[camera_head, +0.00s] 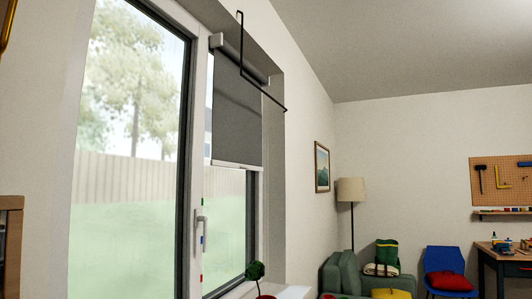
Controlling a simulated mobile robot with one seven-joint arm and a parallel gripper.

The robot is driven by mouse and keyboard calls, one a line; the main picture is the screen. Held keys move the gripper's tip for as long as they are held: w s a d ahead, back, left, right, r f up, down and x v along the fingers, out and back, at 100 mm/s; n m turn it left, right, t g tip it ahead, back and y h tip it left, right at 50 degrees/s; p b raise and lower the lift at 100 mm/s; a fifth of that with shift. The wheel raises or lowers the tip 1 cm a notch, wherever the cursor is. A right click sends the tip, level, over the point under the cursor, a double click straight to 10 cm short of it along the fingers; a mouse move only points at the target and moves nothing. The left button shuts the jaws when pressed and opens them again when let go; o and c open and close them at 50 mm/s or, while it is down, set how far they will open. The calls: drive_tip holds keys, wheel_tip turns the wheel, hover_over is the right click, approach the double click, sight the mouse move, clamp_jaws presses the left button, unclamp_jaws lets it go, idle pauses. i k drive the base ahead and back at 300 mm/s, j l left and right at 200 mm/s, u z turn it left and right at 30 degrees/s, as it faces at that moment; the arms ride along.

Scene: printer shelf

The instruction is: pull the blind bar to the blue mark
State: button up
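The grey roller blind (237,115) hangs partly down over the narrower right window pane. Its pale blind bar (237,167) runs along the lower edge and looks roughly level. A small blue mark (203,241) is on the white window frame beside the handle, lower than the bar. A red mark (202,278) sits further down the same frame, and a small green mark is above the blue one. My gripper is not in view, and nothing is seen touching the bar.
A white window handle (199,228) stands out left of the blue mark. A thin black bent rod (262,92) crosses in front of the blind's upper right. A small round plant (255,271) stands below the blind. A green armchair and lamp (351,190) are further back.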

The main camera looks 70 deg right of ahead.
sight(234, 145)
drive_tip(key=z, duration=1.8)
drive_tip(key=i+l+u, duration=0.2)
drive_tip(key=u, duration=0.2)
drive_tip(key=i+l+u, duration=0.1)
drive_tip(key=l+u, duration=0.3)
drive_tip(key=i+l+u, duration=0.1)
drive_tip(key=l, duration=0.4)
drive_tip(key=i+l, duration=0.2)
drive_tip(key=l, duration=0.3)
drive_tip(key=i+l+u, duration=0.15)
drive_tip(key=l, duration=0.3)
drive_tip(key=i+l+u, duration=0.1)
drive_tip(key=l, duration=0.4)
